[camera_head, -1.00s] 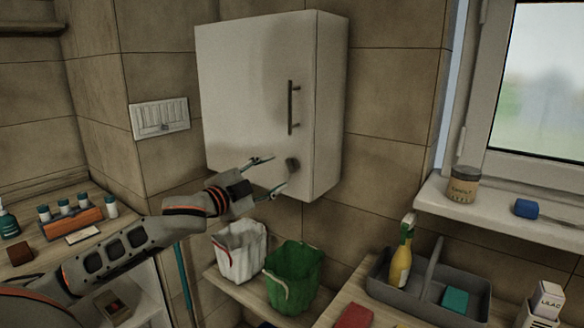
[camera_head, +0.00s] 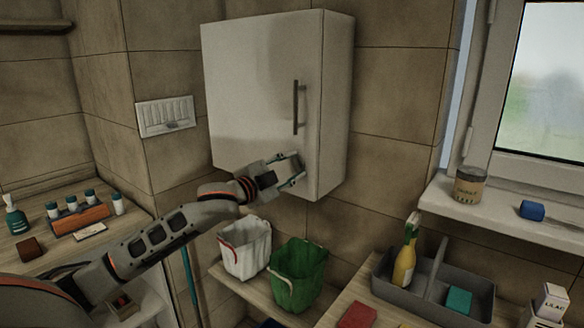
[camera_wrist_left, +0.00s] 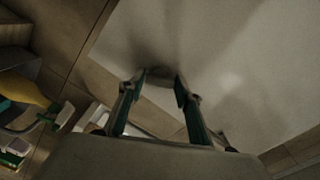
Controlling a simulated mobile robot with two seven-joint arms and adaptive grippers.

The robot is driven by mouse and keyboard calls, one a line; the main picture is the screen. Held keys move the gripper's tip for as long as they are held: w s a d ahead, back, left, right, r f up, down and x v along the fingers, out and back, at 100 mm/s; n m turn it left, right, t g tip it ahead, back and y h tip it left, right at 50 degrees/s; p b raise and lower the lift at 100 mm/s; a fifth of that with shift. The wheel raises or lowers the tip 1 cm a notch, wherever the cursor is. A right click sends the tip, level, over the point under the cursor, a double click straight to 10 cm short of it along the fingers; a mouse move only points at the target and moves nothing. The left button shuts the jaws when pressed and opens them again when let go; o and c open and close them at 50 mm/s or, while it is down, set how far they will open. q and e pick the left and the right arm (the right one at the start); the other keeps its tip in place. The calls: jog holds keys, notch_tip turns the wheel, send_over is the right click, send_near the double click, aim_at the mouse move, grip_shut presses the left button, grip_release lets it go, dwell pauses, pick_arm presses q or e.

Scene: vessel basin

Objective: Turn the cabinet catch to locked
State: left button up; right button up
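The white wall cabinet (camera_head: 260,85) hangs on the tiled wall, its door shut, with a dark vertical bar handle (camera_head: 296,107). The cabinet catch is a small dark knob low on the door. In the head view my left gripper (camera_head: 298,168) largely hides it. In the left wrist view the catch (camera_wrist_left: 158,74) shows as a dark rounded shape between my left fingertips. My left gripper's fingers are apart, one on each side of the catch; whether they touch it is unclear. Whether the catch is turned to locked cannot be made out. My right gripper is out of view.
Below the cabinet, a white bin (camera_head: 245,250) and a green bin (camera_head: 298,276) stand on a shelf. A jar (camera_head: 469,184) stands on the window sill at right. The wall right of the cabinet is clear.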

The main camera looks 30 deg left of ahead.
pick_arm(q)
jog(key=c, duration=0.4)
jog(key=shift+c, duration=0.2)
